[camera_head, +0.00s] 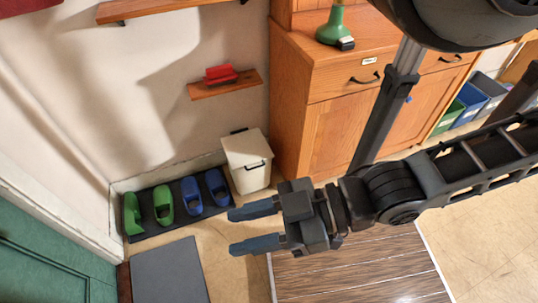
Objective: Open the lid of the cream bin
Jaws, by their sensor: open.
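The cream bin (249,178) stands on the floor in the corner between the wall and the wooden cabinet. Its lid (245,148) looks shut, with a dark handle at the front edge and a dark piece at the back. My gripper (254,230) is open and empty, its two fingers pointing left. In the picture it is below the bin and apart from it. The bin's front lower part is close to the upper finger in the picture; the true distance between them is hard to tell.
The wooden cabinet (335,130) stands right of the bin. Green shoes (163,200) and blue shoes (192,196) sit on a dark tray left of it. A small shelf (226,86) with a red item hangs above. A grey mat (170,272) lies on the floor.

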